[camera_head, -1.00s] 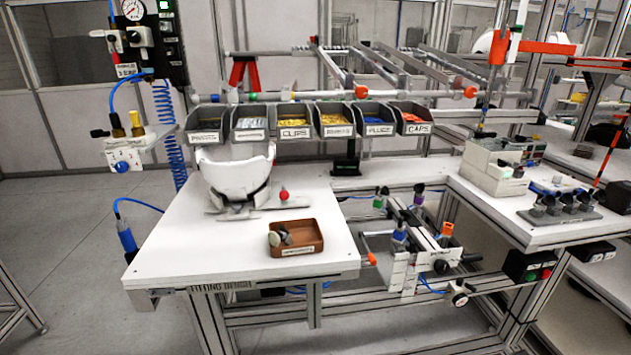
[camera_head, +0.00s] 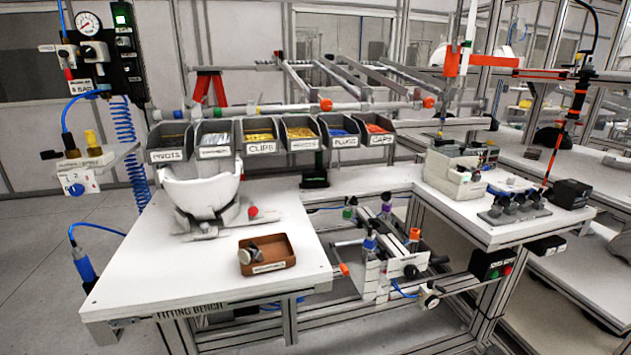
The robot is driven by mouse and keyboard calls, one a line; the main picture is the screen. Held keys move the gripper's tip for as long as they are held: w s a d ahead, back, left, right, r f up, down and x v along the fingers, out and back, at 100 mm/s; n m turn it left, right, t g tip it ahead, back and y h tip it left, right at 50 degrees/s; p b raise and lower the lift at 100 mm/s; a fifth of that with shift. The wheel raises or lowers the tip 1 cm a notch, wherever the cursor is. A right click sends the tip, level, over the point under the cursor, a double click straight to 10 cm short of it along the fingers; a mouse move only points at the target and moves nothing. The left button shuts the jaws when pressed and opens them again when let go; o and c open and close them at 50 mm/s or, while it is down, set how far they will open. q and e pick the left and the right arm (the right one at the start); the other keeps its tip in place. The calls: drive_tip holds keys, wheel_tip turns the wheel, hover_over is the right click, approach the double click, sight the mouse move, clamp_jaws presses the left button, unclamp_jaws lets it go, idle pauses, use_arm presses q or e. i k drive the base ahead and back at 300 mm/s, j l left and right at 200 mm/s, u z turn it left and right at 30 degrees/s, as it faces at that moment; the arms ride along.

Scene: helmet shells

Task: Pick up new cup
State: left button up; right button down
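A small brown tray (camera_head: 282,241) with a pale label on its front lies near the front right of the white fitting bench. A small dark and silver-grey round piece (camera_head: 249,254) sits in the tray's left part. It may be the cup, but its shape is too small to tell. A white helmet shell (camera_head: 203,190) sits on a grey stand behind and to the left of the tray. Neither of my grippers is in view.
The white fitting bench (camera_head: 150,277) is clear at its left and front. A red knob (camera_head: 253,211) stands beside the helmet stand. Labelled grey bins (camera_head: 262,149) line the back. A clamp fixture (camera_head: 375,268) stands right of the bench, and a grey machine (camera_head: 452,172) sits on the right table.

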sight(498, 205)
drive_tip(key=z, duration=1.25)
